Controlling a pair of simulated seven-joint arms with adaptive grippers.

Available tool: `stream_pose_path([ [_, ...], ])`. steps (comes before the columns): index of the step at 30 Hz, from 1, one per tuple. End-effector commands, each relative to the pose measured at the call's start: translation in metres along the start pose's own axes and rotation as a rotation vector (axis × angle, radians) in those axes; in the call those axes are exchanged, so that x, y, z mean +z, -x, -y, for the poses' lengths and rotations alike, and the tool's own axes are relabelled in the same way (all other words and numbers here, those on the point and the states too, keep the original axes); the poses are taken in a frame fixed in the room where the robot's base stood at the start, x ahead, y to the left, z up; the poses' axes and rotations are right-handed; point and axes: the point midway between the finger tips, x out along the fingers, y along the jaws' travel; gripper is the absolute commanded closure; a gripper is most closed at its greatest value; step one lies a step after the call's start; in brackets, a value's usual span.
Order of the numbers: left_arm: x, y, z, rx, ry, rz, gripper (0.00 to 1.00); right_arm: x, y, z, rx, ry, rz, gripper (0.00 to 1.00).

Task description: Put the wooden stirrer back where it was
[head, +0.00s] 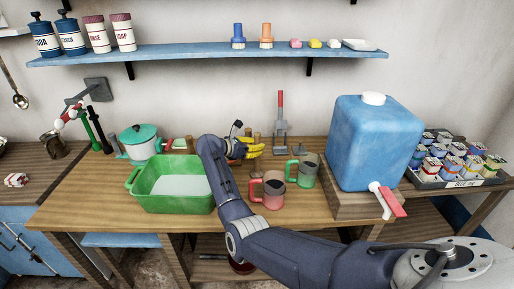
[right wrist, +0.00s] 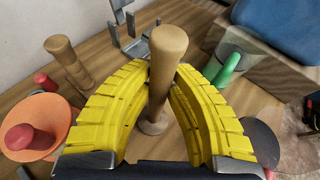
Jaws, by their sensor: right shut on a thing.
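My right gripper (head: 251,148) has yellow ribbed fingers and reaches in over the back of the wooden worktop, behind the mugs. In the right wrist view the gripper (right wrist: 168,72) is shut on a turned wooden handle (right wrist: 166,60), which I take to be the wooden stirrer. The handle stands roughly upright between the fingers. Its lower end is over a pale round shape (right wrist: 153,122) at the worktop; I cannot tell whether they touch. In the head view my fingers mostly hide it. My left gripper is not in view.
A green basin (head: 172,206) stands left of my arm. A red mug (head: 268,190) and a green mug (head: 303,172) stand to the right, near a blue water tank (head: 375,140). Another wooden piece (right wrist: 62,52) stands close by, left in the wrist view.

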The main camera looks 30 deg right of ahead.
Motion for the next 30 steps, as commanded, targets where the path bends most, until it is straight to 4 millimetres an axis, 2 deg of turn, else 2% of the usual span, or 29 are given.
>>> stream_pose_path([
  [11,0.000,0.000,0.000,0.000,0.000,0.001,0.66,-0.003,-0.001,0.000,0.000,0.001,0.000,1.00],
  [12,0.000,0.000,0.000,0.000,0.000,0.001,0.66,-0.003,-0.001,0.000,0.000,0.001,0.000,0.80],
  [17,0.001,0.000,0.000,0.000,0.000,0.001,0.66,-0.003,-0.001,0.000,0.000,0.001,0.000,0.61],
  [27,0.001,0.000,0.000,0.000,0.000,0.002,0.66,0.001,0.001,0.000,0.001,-0.001,0.000,0.60],
  [30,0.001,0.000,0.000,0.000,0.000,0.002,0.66,-0.001,0.011,-0.001,0.003,0.001,-0.002,0.60],
])
